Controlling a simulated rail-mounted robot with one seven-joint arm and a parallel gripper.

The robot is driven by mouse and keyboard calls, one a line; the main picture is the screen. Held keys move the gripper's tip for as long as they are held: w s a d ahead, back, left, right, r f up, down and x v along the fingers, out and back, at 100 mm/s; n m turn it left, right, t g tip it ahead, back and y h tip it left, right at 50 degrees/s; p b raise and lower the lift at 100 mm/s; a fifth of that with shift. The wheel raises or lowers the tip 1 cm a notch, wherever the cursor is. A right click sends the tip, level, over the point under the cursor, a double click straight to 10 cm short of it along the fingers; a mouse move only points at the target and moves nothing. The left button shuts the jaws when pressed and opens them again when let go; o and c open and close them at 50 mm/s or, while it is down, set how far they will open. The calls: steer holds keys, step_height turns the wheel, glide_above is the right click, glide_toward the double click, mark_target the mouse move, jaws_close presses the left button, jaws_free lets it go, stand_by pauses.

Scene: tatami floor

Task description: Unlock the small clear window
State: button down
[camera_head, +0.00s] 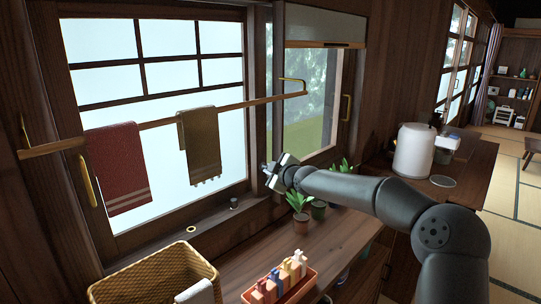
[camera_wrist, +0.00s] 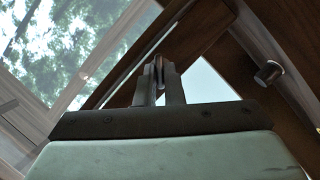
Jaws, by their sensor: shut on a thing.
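The small clear window (camera_head: 312,90) has a dark wooden frame and trees showing through it, right of the wide frosted window (camera_head: 130,85). Its glass also shows at the upper left of the wrist view (camera_wrist: 60,45). My gripper (camera_head: 268,170) is at the lower part of the dark frame between the two windows. In the wrist view its fingers (camera_wrist: 160,85) are closed on a small thin metallic piece (camera_wrist: 159,68) at the frame, probably the lock. The fingers hide most of this piece, so its turn cannot be told.
A rail with a red towel (camera_head: 120,165) and an olive towel (camera_head: 200,145) crosses the frosted window. Potted plants (camera_head: 299,203) stand close below my arm. A wicker basket (camera_head: 150,275), an orange tray (camera_head: 280,290) and a white kettle (camera_head: 413,150) stand on the counters.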

steer(key=m+g+p, duration=0.1)
steer(key=m, duration=0.1)
steer(key=m+g+y+p, duration=0.1)
steer(key=m+p, duration=0.1)
steer(key=m+g+y+p, duration=0.1)
steer(key=m+p, duration=0.1)
steer(key=shift+w+d+r+g, duration=0.15)
steer(key=shift+w+d+g, duration=0.1)
steer(key=shift+g, duration=0.15)
steer(key=shift+m, duration=0.3)
stand_by(0.4)
steer(key=c, duration=1.6)
jaws_free()
steer(key=shift+o, duration=0.3)
steer(key=shift+d+r, duration=0.1)
